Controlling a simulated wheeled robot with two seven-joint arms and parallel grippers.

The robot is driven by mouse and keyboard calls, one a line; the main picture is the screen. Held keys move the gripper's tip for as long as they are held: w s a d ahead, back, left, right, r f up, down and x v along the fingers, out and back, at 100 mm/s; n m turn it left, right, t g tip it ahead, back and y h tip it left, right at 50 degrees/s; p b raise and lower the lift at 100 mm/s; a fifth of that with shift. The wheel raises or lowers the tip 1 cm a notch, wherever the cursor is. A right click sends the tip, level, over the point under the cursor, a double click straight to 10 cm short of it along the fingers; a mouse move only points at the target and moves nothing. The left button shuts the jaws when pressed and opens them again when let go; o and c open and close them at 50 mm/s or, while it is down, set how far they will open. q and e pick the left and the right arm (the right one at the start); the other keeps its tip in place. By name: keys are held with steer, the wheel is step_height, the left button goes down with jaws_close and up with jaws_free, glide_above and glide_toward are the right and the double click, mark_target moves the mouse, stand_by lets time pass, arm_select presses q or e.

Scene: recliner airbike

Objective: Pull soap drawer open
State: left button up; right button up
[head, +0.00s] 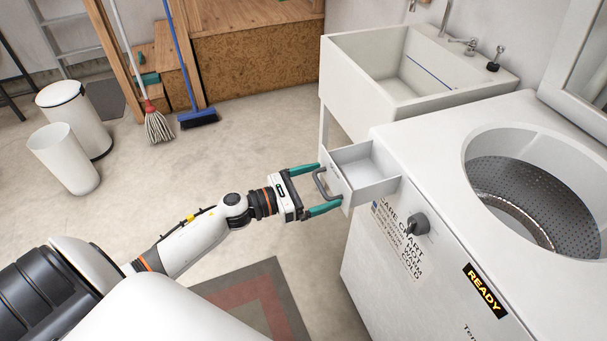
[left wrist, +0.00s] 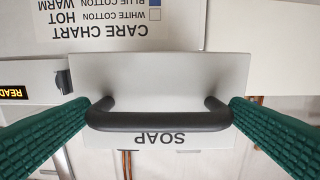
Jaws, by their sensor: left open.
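The soap drawer (head: 365,171) stands pulled out from the top left corner of the white washing machine (head: 445,150), and its inside looks empty. Its dark handle (head: 320,183) is on the front face. My left gripper (head: 328,185) is open, with one green finger on each side of the handle. In the left wrist view, the handle (left wrist: 160,122) spans between the two fingers, close to both ends. The drawer front (left wrist: 150,72) reads "SOAP" upside down there. Whether the fingers touch the handle I cannot tell. My right gripper is not in view.
A white sink (head: 415,75) stands behind the drawer. A dial (head: 418,223) and a READY display (head: 484,290) are on the machine's front. Two white bins (head: 65,158), a mop (head: 157,125) and a blue broom (head: 198,117) stand back left.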

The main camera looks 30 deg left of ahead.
arm_select(q)
steer(key=b+v, duration=0.2)
steer(key=v, duration=0.9)
steer(key=shift+s+a, duration=0.2)
steer(key=shift+s, duration=0.05)
